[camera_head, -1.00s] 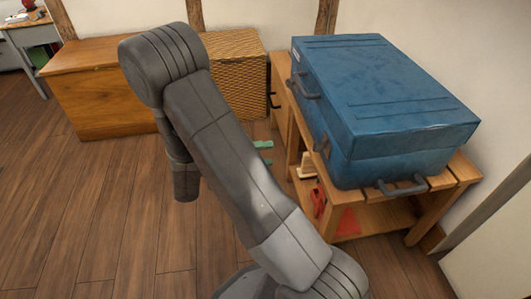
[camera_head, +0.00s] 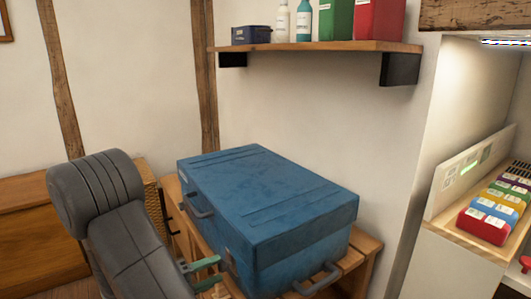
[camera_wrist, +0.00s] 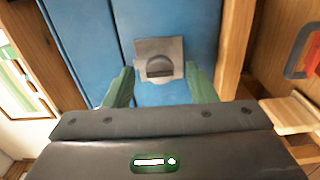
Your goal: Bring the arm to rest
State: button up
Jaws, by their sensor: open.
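My arm (camera_head: 115,225) rises at the lower left of the head view, bent at a thick grey joint. My gripper (camera_head: 214,272) shows its green fingers beside the near left side of a blue case (camera_head: 265,205). In the wrist view my gripper (camera_wrist: 160,88) is open, with its two green fingers spread apart. A square metal latch plate (camera_wrist: 160,62) on the blue case lies in line with the gap between them. Nothing is seen held. I cannot tell whether the fingers touch the case.
The closed case stands on a wooden bench (camera_head: 365,246). A wall shelf (camera_head: 320,47) above carries bottles and boxes. At the right, a lit niche holds a wooden tray (camera_head: 452,228) with coloured blocks. A wooden chest (camera_head: 25,240) stands at the left.

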jog(key=shift+x, duration=0.85)
